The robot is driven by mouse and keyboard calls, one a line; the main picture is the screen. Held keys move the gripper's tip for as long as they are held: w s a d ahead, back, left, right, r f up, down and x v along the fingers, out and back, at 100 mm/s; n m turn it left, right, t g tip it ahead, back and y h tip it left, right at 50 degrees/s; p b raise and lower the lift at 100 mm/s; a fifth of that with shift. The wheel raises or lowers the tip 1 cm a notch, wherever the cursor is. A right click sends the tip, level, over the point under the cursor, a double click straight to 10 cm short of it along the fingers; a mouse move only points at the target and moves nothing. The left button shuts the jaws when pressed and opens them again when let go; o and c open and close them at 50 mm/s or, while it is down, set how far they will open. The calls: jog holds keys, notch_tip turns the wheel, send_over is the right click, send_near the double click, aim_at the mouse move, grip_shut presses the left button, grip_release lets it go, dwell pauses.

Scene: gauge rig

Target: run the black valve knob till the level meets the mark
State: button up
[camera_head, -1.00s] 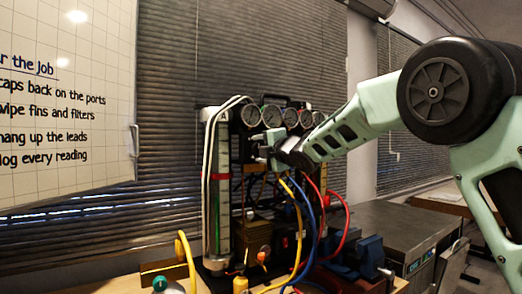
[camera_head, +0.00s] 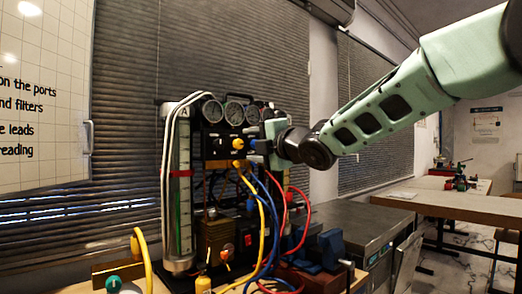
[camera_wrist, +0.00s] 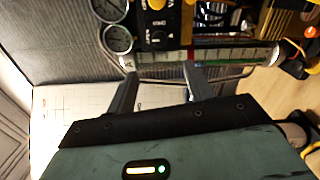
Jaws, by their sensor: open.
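The sight tube (camera_head: 184,215) marked A stands upright at the rig's left, with a red mark band (camera_head: 182,174) around it. Green shows in its lower part; I cannot read the exact level. In the wrist view the tube (camera_wrist: 222,56) lies across the picture beyond my fingers. The black control panel (camera_head: 214,146) is right of the tube, with a yellow knob (camera_head: 238,143). My gripper (camera_head: 258,146) is at the panel's right side; in the wrist view my gripper (camera_wrist: 160,80) is open and empty.
Round gauges (camera_head: 235,112) line the rig's top. Yellow, blue and red hoses (camera_head: 303,215) loop in front. A blue vise (camera_head: 332,248) stands at the right. A whiteboard (camera_head: 45,110) hangs at the left, before dark blinds.

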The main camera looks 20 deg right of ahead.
jog(key=shift+v, duration=1.45)
dwell(1.5)
